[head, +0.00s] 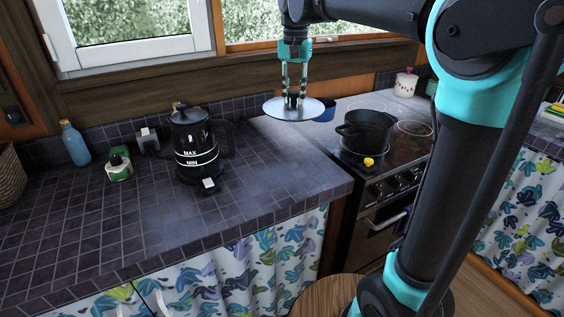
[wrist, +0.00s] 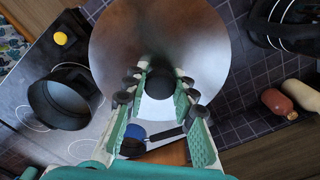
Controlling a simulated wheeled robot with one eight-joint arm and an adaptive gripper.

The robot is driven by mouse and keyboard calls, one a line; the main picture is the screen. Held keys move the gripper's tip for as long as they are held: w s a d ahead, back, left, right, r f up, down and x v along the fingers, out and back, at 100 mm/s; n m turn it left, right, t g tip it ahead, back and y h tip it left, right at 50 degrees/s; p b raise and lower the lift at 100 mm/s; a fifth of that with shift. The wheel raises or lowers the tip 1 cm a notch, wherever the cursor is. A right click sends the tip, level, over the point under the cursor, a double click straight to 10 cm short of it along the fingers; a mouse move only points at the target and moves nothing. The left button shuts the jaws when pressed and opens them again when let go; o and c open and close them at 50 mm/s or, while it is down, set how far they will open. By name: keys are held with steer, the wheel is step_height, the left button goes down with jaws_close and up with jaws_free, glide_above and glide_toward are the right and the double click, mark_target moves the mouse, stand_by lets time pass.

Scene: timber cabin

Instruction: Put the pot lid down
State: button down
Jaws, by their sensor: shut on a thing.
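The pot lid (head: 293,108) is a round, shiny metal disc with a dark knob. My gripper (head: 294,98) is shut on its knob from above and holds the lid roughly level in the air. In the head view the lid appears near the right end of the tiled counter, left of the stove. In the wrist view the lid (wrist: 160,40) fills the upper middle, with the fingers (wrist: 160,95) on either side of the knob. The black pot (head: 368,133) stands open on the stove, and it also shows at left in the wrist view (wrist: 62,100).
The dark tiled counter (head: 262,190) has free room at its middle and right. A black kettle (head: 196,150), a blue bottle (head: 75,143) and a small green-and-white bottle (head: 118,166) stand on it. The stove (head: 395,165) has a yellow thing (head: 369,162) at its front.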

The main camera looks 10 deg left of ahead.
step_height(320, 180, down, 19)
steer(key=shift+f, duration=0.1)
stand_by(0.4)
steer(key=shift+f, duration=0.1)
steer(key=c, duration=1.2)
jaws_free()
step_height(320, 180, up, 12)
steer(key=shift+r, duration=0.15)
